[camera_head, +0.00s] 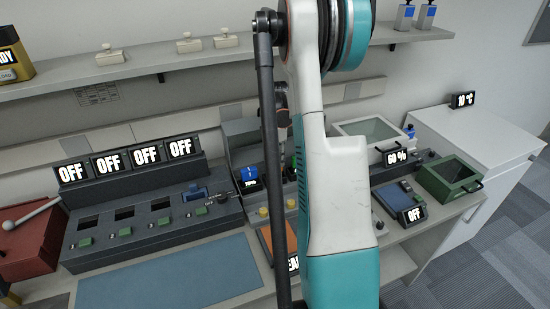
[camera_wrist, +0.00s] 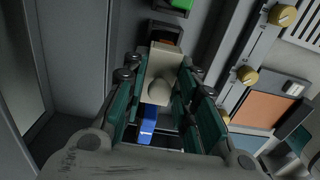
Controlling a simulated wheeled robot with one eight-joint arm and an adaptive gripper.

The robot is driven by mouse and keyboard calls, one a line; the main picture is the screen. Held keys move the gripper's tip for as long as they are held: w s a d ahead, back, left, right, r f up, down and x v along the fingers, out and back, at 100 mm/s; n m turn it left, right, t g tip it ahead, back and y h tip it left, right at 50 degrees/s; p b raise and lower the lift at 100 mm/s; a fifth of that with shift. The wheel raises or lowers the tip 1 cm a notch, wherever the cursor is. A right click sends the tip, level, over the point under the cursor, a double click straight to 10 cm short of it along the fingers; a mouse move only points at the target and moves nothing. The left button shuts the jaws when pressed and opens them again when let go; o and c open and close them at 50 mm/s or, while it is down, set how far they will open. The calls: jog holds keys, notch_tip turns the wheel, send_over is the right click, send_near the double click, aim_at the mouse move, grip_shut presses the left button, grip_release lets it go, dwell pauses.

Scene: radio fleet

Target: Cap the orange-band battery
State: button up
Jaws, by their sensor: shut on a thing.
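My gripper (camera_wrist: 160,78) is shut on a beige cap (camera_wrist: 160,92) with a round knob, seen in the wrist view between the teal finger pads. Just beyond the cap, an orange-brown patch (camera_wrist: 164,36) shows in a dark bay; it looks like the orange-band battery, mostly hidden by the cap. I cannot tell whether the cap touches it. A blue battery (camera_wrist: 148,126) lies on the near side of the cap, and a green one (camera_wrist: 181,4) is at the top edge. In the head view my arm hides the orange-band battery and most of the gripper.
The blue battery (camera_head: 248,176) shows left of my arm in the charger bay. Several beige blocks (camera_head: 187,44) sit on the wall shelf (camera_head: 140,75). A console (camera_head: 150,215) with OFF displays is at left, a blue mat (camera_head: 165,278) in front.

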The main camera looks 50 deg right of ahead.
jog(key=shift+f+b, duration=0.3)
dwell(0.6)
jog(key=o, duration=1.3)
jog(key=shift+r, duration=0.1)
jog(key=shift+r+p, duration=2.1)
jog(key=shift+r, duration=1.35)
jog(key=shift+c, duration=0.5)
grip_shut()
